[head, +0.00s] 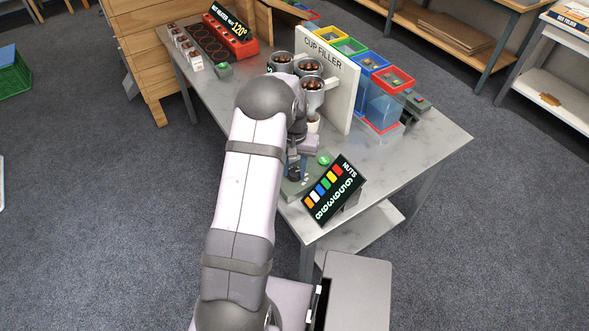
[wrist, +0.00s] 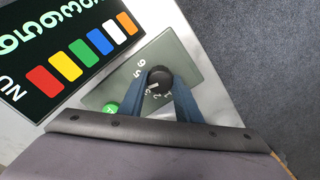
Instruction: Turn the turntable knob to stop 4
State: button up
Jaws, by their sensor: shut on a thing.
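The black turntable knob (wrist: 159,80) stands on a grey-green panel with white numbers around it. The 6 and 5 show to its left in the wrist view, and 1 and 2 show below it. A pale mark shows near the knob's lower left, but I cannot tell for sure which number it points to. My gripper (wrist: 161,86) is shut on the knob, with one blue finger on each side. A green button (wrist: 111,108) is on the same panel, left of the gripper. In the head view the knob (head: 294,174) is partly hidden by my gripper (head: 295,165).
The NUTS sign (head: 335,188) stands close beside the panel near the table's front corner. The cup filler (head: 338,70) stands behind, with coloured bins and metal funnels. The table's right part (head: 430,150) is clear.

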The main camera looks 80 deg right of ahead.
aim_at(295, 171)
dwell(0.3)
jog(key=o, duration=1.1)
jog(key=shift+c, duration=0.2)
jog(key=shift+r+b, duration=1)
jog(key=shift+r, duration=2.7)
jog(key=shift+d, duration=0.1)
